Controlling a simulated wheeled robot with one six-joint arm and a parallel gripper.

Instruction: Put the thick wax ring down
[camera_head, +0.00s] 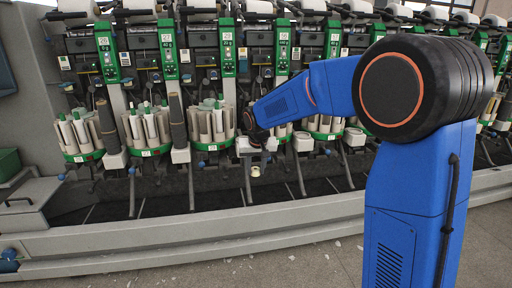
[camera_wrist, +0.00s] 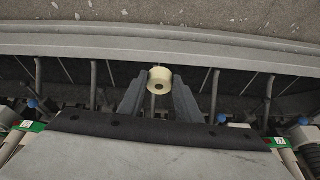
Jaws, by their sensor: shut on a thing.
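The thick wax ring (camera_wrist: 160,79) is a cream, short cylinder with a small dark hole in its middle. My gripper (camera_wrist: 160,90) is shut on it, with one dark grey finger at each side in the wrist view. In the head view the ring (camera_head: 255,171) shows small and pale below my gripper (camera_head: 256,160), in front of the winder. It is held in the air, with nothing visible touching its underside.
The cone winder carries round magazines of pale tubes (camera_head: 147,127) under numbered green unit columns (camera_head: 167,50). Grey levers and blue knobs stick out near my gripper. A long grey ledge (camera_head: 180,238) runs along the machine's foot. A grey box (camera_head: 28,205) stands at the left.

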